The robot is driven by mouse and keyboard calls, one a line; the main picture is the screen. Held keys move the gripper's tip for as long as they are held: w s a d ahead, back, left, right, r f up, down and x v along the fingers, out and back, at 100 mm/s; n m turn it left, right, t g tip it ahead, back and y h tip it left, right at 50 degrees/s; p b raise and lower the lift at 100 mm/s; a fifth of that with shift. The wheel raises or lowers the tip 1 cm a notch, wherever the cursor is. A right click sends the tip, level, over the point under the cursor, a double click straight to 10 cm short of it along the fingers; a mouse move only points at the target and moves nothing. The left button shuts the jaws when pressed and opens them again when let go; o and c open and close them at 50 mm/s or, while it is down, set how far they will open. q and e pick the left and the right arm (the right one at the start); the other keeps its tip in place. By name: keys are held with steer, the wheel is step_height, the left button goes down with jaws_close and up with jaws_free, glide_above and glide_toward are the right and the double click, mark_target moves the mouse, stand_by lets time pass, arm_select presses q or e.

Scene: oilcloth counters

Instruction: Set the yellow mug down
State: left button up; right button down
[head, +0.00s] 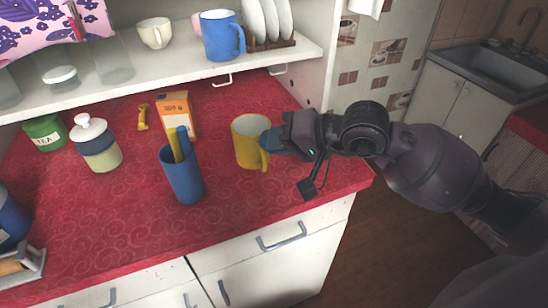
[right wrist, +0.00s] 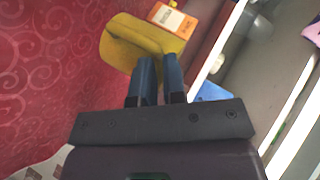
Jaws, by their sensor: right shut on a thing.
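The yellow mug (head: 247,143) is upright over the red patterned counter, near its right end. Whether its base touches the cloth I cannot tell. My right gripper (head: 270,142) comes in from the right and is shut on the mug at its handle side. In the right wrist view, the mug (right wrist: 128,42) is at the tips of the blue fingers of my right gripper (right wrist: 160,62), which partly hide it. My left gripper is not in view.
A blue holder with utensils (head: 184,182) stands left of the mug, and an orange box (head: 176,117) behind it. A lidded jar (head: 100,155) and a green tea tin (head: 44,133) are farther left. A shelf (head: 185,74) overhangs the back. Counter in front of the mug is clear.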

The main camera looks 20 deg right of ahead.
mark_target(256, 160)
steer(key=shift+f, duration=2.2)
steer(key=shift+f+b, duration=0.2)
steer(key=shift+b, duration=0.15)
steer(key=c, duration=1.2)
jaws_free()
steer(key=shift+r, duration=0.1)
steer(key=shift+s+d+r, duration=0.1)
steer(key=shift+r, duration=0.1)
steer(key=v, duration=1.1)
steer(key=shift+s+d, duration=0.2)
steer(key=shift+s, duration=0.05)
steer(key=shift+r, duration=0.15)
